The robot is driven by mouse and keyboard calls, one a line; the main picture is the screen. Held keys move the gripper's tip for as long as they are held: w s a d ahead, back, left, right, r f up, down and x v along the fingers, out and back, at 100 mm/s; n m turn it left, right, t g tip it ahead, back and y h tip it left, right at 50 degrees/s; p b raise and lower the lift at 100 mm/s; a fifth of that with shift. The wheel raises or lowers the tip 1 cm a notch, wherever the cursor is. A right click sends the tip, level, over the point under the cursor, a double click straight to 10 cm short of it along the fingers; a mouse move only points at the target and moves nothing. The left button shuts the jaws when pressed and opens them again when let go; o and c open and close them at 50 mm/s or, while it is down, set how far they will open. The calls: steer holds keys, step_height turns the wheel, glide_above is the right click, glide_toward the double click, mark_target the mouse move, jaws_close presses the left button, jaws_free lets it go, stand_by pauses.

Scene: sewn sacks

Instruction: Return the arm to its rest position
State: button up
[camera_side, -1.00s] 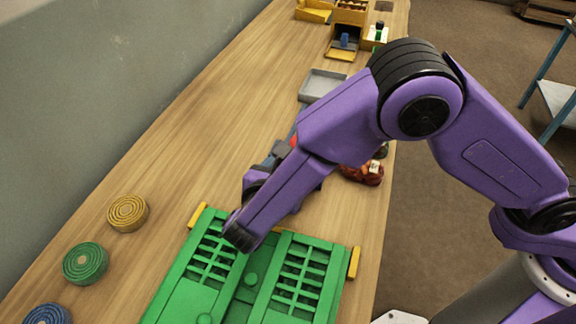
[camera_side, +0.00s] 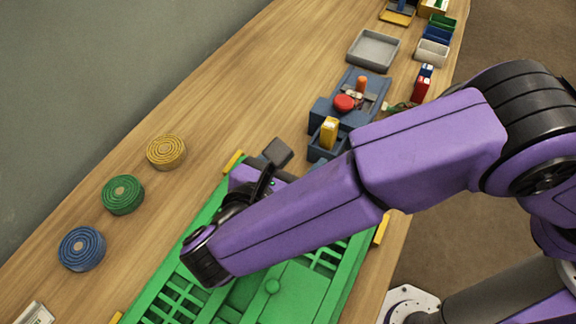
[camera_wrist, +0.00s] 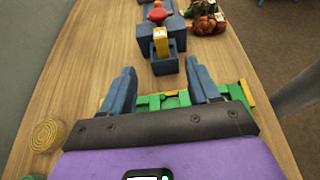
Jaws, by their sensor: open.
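My gripper (camera_wrist: 160,68) is open, with its two blue-grey fingers apart and nothing between them in the wrist view. In the side view my purple forearm reaches over the green slotted frame (camera_side: 172,290), and my gripper is largely hidden behind it; a dark finger (camera_side: 278,152) shows past the frame's far edge. Beyond the fingers stands a dark blue machine (camera_side: 368,85) with a red round top (camera_side: 344,102) and a yellow block (camera_side: 329,133) on its near part. The fingers look apart from the machine in the wrist view.
Yellow (camera_side: 166,152), green (camera_side: 123,195) and blue (camera_side: 82,249) coils lie along the table's left. A grey tray (camera_side: 373,50) and small bins (camera_side: 436,38) stand farther back. Red-brown sacks (camera_wrist: 207,20) lie beyond the machine's right. The table's middle left is bare.

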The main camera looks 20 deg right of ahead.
steer(key=shift+v, duration=1.2)
steer(key=w+d+r+m+g+y, duration=0.1)
steer(key=d+m+g+y, duration=0.15)
steer(key=d, duration=0.75)
steer(key=w+d+r+m+g+y, duration=0.15)
steer(key=d+m+g, duration=0.25)
steer(key=d, duration=0.6)
steer(key=s+d+m+g+y, duration=0.1)
steer(key=s+d+m+y, duration=0.2)
steer(key=s+d, duration=0.3)
steer(key=s+d+m+g+y, duration=0.1)
steer(key=s+d+m, duration=0.4)
steer(key=d, duration=0.8)
steer(key=shift+s+d+f+g+y, duration=0.4)
steer(key=shift+s+y, duration=0.5)
steer(key=shift+s, duration=0.3)
